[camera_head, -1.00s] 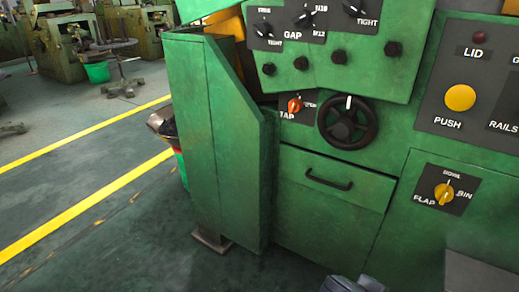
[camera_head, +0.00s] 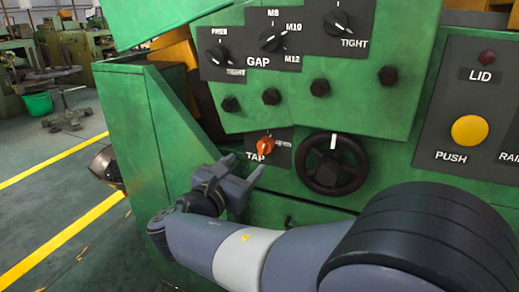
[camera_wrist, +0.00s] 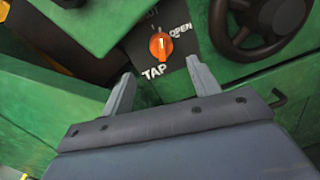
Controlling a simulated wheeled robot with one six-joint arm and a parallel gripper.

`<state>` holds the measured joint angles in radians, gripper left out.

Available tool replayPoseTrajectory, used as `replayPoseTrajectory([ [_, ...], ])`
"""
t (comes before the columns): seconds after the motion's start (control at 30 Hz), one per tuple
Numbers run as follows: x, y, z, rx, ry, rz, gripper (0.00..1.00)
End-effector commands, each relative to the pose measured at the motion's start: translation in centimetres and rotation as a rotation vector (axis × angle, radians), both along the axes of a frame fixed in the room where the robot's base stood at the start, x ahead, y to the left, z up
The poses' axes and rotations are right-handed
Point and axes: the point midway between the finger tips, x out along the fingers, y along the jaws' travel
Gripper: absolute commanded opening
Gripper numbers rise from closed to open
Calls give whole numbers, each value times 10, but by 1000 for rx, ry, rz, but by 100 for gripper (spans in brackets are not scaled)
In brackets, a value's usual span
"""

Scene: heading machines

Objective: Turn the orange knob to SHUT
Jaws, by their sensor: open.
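The orange knob (camera_head: 265,147) sits on a dark plate labelled TAP on the green machine, left of the black handwheel. In the wrist view the orange knob (camera_wrist: 161,45) has a white pointer mark near its top, and OPEN is printed to its upper right. My gripper (camera_head: 242,172) is open and empty, below and left of the knob in the head view. In the wrist view its two fingers (camera_wrist: 158,85) are spread below the knob, apart from it.
The black handwheel (camera_head: 331,163) is close to the knob's right. Black GAP selector knobs (camera_head: 272,40) and several dark bolts are above. A green cabinet side (camera_head: 135,120) juts out at left. A yellow PUSH button (camera_head: 469,130) is at right. Open floor lies at far left.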

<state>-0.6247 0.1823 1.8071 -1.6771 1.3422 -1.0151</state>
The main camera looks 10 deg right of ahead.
Motion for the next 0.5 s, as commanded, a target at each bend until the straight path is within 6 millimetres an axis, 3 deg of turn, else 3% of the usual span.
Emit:
replayPoseTrajectory([
  [0.5, 62, -54, -3, 3, -1, -4, 58],
])
